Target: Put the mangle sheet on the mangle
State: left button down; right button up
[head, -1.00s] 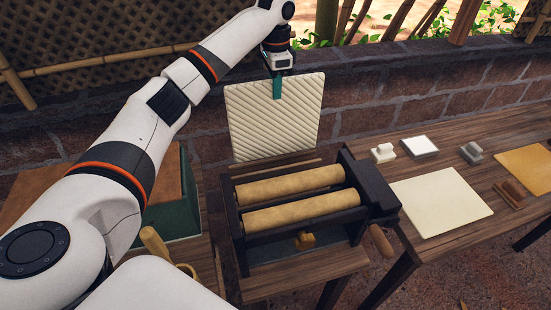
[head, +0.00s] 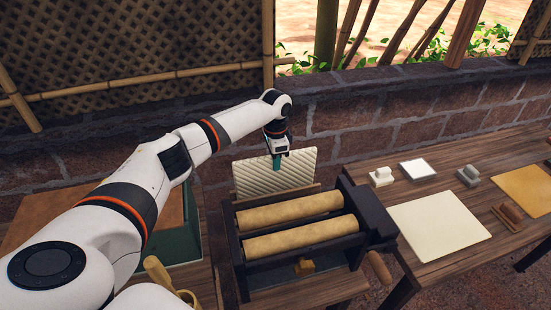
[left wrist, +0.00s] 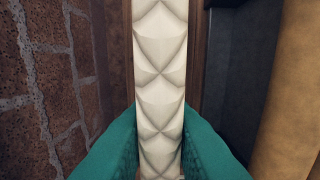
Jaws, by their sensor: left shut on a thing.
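The mangle sheet (head: 262,178) is a cream, ribbed sheet standing upright behind the mangle's rollers in the head view. My left gripper (head: 276,162) is shut on its top edge. In the left wrist view, the green fingers (left wrist: 162,150) sit on both sides of the ridged sheet (left wrist: 160,60). The mangle (head: 240,252) has a dark frame with two tan rollers (head: 290,210) and a crank at the right. My right gripper is out of view.
A table (head: 440,262) at the right holds a flat cream sheet (head: 438,226), a white block (head: 417,169), small stamp-like blocks and a yellow sheet (head: 527,188). A green-sided box (head: 182,246) stands left of the mangle. A brick wall (head: 400,135) runs close behind.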

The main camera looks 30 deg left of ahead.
pick_arm(q)
jog(key=c, duration=1.3)
grip_release()
notch_tip(320, 180, up, 12)
jog(key=shift+r+b, duration=0.1)
jog(key=shift+b, duration=0.9)
